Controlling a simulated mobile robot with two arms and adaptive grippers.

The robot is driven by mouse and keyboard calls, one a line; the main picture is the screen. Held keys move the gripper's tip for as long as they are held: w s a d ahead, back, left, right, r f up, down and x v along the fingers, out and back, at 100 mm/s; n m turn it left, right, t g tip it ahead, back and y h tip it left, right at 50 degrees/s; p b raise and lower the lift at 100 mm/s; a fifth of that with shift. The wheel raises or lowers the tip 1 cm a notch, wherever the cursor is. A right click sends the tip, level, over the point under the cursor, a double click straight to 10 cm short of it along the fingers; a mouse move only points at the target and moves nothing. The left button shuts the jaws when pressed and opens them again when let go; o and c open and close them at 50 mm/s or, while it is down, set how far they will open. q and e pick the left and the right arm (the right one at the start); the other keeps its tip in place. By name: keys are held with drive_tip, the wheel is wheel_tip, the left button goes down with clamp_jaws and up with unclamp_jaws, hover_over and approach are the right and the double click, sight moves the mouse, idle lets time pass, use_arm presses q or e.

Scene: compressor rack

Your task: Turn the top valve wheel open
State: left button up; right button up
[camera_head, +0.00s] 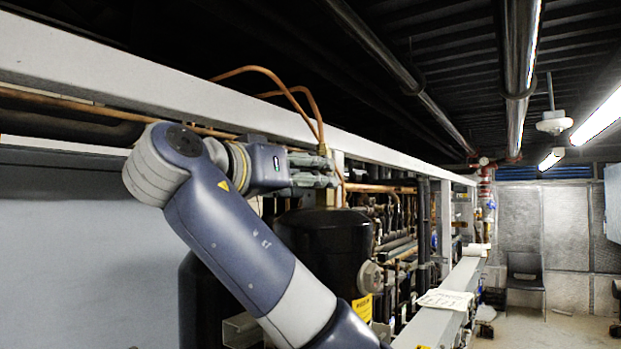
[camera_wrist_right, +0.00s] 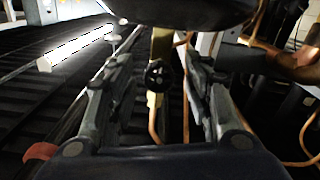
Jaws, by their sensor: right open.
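In the right wrist view a small black valve wheel (camera_wrist_right: 157,74) sits on a brass valve body (camera_wrist_right: 160,48). My right gripper (camera_wrist_right: 158,58) is open, with one finger on each side of the wheel and a visible gap to both. In the head view my right gripper (camera_head: 328,171) points right, its fingertips at the brass fitting (camera_head: 322,149) where a copper pipe comes down. The wheel cannot be made out there. Whether the fingers reach fully around the wheel in depth is unclear. My left gripper is not in view.
A long white beam (camera_head: 200,97) runs behind my right arm. Copper pipes (camera_head: 300,92) curve down beside the fingertips. A black compressor tank (camera_head: 325,240) stands below the gripper. A grey rail (camera_head: 440,318) runs along the front of the rack, with open floor to its right.

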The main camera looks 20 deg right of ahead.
drive_tip(key=shift+s+a, duration=0.1)
drive_tip(key=shift+a, duration=0.1)
drive_tip(key=shift+s+a+r, duration=0.1)
drive_tip(key=shift+s+a, duration=0.05)
drive_tip(key=shift+c, duration=1.3)
drive_tip(key=c, duration=0.8)
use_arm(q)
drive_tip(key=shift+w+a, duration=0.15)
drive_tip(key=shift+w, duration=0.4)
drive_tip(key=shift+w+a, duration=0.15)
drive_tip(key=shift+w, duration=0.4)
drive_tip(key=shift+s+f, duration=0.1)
